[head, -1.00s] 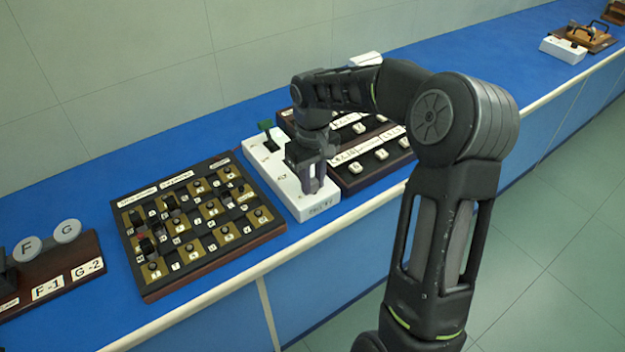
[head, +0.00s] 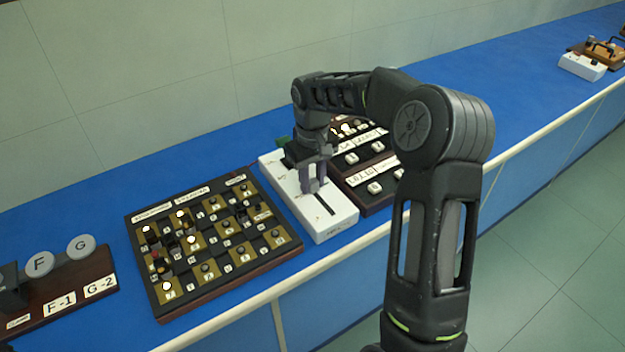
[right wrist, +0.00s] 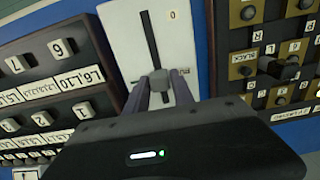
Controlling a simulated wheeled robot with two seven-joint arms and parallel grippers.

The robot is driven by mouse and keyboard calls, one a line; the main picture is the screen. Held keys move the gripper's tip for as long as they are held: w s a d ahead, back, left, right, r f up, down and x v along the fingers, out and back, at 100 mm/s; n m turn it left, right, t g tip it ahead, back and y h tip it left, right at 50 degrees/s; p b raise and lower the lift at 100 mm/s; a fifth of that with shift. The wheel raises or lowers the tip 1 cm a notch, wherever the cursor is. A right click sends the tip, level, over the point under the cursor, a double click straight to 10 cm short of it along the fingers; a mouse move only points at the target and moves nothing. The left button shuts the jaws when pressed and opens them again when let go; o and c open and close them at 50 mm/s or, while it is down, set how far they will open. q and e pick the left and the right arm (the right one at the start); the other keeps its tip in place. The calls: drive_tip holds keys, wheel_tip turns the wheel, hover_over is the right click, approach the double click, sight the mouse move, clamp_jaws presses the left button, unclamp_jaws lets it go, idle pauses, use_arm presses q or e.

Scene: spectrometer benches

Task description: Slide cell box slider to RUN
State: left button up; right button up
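The cell box (head: 338,223) is a long white box on the blue bench with a dark slot along its top. My right gripper (head: 314,187) points down onto its middle, and bare slot shows on the front side of the fingers. In the right wrist view, the box (right wrist: 122,42) has its slot and a "0" label. The grey slider knob (right wrist: 160,79) sits between the two fingertips of my right gripper (right wrist: 160,88), which appear closed against its sides. A green piece (head: 283,142) at the box's back end is partly hidden by the gripper. My left gripper is not visible.
A checkered panel (head: 215,276) with several knobs and glowing lamps stands left of the box. A dark panel with white labelled buttons (head: 375,188) stands close on its right. A board with F and G discs (head: 60,284) is far left. Bare bench lies behind.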

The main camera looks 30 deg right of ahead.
sight(313, 180)
drive_tip(key=o, duration=0.3)
wheel_tip(313, 180, up, 8)
drive_tip(key=shift+f+b, duration=0.1)
drive_tip(key=shift+b, duration=0.35)
drive_tip(key=shift+s, duration=0.1)
idle(0.5)
